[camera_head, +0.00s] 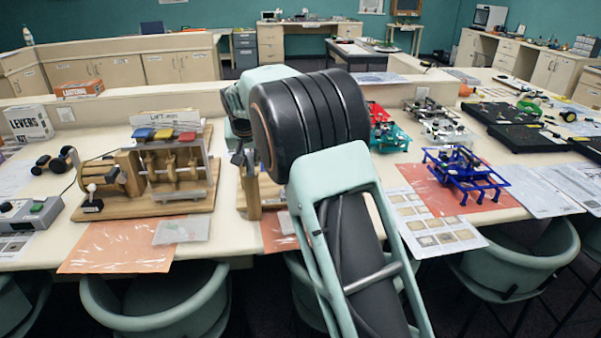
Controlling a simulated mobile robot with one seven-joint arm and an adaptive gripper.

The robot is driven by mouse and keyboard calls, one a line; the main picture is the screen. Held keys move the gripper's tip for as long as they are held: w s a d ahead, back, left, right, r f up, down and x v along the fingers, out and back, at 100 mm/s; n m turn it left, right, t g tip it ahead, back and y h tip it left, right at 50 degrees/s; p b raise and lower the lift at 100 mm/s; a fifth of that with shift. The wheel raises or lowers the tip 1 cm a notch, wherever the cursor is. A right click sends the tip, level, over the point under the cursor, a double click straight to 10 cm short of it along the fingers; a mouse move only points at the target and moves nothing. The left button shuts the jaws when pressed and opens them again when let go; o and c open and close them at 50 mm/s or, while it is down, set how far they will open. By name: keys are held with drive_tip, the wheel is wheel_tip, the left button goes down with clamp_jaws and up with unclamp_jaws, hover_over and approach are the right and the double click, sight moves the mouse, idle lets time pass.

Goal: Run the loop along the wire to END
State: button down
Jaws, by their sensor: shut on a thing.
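My gripper (241,157) shows only in part, as dark finger parts at the left edge of my arm, low over the table. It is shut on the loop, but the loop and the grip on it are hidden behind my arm. A wooden post (251,191) on a wooden base stands just below and right of the gripper, partly covered by my arm. I cannot tell whether gripper and post touch. The wire and the END mark cannot be made out.
Left of my gripper stands a wooden lift model (160,200) with colored paddles. A blue frame model (463,172) sits on an orange sheet to the right. Chairs (160,305) line the table's front. Black trays (508,124) lie at the far right.

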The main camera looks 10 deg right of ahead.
drive_tip(key=c, duration=1.6)
unclamp_jaws()
drive_tip(key=shift+r, duration=0.15)
drive_tip(key=shift+r+p, duration=2.8)
drive_tip(key=shift+r, duration=1.05)
drive_tip(key=shift+r, duration=0.1)
